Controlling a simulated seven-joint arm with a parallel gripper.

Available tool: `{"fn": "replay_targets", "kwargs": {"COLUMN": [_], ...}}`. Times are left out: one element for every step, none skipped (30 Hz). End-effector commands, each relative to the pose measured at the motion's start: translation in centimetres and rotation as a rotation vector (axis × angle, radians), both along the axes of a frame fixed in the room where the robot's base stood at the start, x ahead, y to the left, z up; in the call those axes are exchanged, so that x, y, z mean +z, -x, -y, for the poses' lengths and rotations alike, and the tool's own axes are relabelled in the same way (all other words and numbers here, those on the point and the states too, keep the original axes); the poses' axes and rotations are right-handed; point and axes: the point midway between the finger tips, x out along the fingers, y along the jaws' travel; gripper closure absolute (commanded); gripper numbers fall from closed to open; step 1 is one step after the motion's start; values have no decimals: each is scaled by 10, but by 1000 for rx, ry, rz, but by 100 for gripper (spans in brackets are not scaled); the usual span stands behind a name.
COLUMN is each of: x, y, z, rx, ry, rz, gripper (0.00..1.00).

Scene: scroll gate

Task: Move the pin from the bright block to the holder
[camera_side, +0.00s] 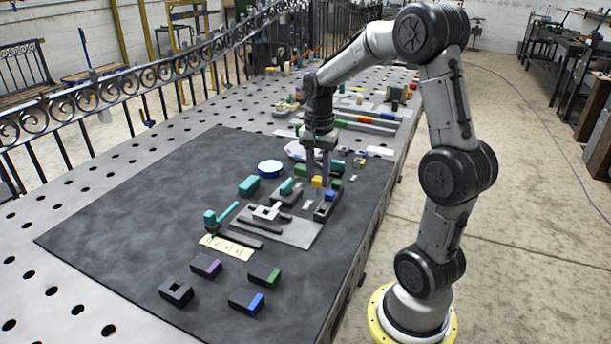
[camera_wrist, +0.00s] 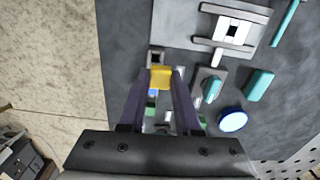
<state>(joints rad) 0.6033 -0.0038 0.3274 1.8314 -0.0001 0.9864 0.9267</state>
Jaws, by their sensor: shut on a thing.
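My gripper (camera_side: 317,182) points down over the far right part of the dark mat. Its two purple fingers are shut on a yellow block-like piece (camera_wrist: 161,77), which I take to be the pin; it also shows in the side view (camera_side: 317,181). Below it is a dark rail (camera_side: 322,212) with a square opening (camera_wrist: 155,58) at one end and blue and green parts along it. The piece seems to be above the rail; I cannot tell whether they touch. A separate dark block with a square hole (camera_side: 176,292) lies at the mat's front. I cannot tell which one is the holder.
A grey plate (camera_side: 290,232) with a white slotted part (camera_side: 266,212) lies left of the rail. Dark blocks with purple, green and blue ends stand in front.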

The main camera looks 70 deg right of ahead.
Motion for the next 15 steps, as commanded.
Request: {"fn": "replay_targets", "kwargs": {"x": [-4,-5,-7,-8,-9,-10,-12,-14,-17,-19,-21,-24,-27,-29,-32], "y": [4,6,7,8,8,8,8,8,8,8,8,8,8,8,8], "z": [6,8,9,10,11,11,11,11,11,11,10,10,10,10,10], "rx": [-21,-29,-36,-39,-41,-42,-42,-41,-41,-41,-41,-41,-41,-41,-41], "ry": [-1,-1,0,0,-1,-1,-1,-1,-1,-1,-1,-1,0,-1,-2], "rz": [-1,-1,0,0,-1,-1,-1,-1,-1,-1,-1,-1,0,-1,-2], "gripper": [100,100,100,100,100,100,100,100,100,100,100,100,100,100,100]}}
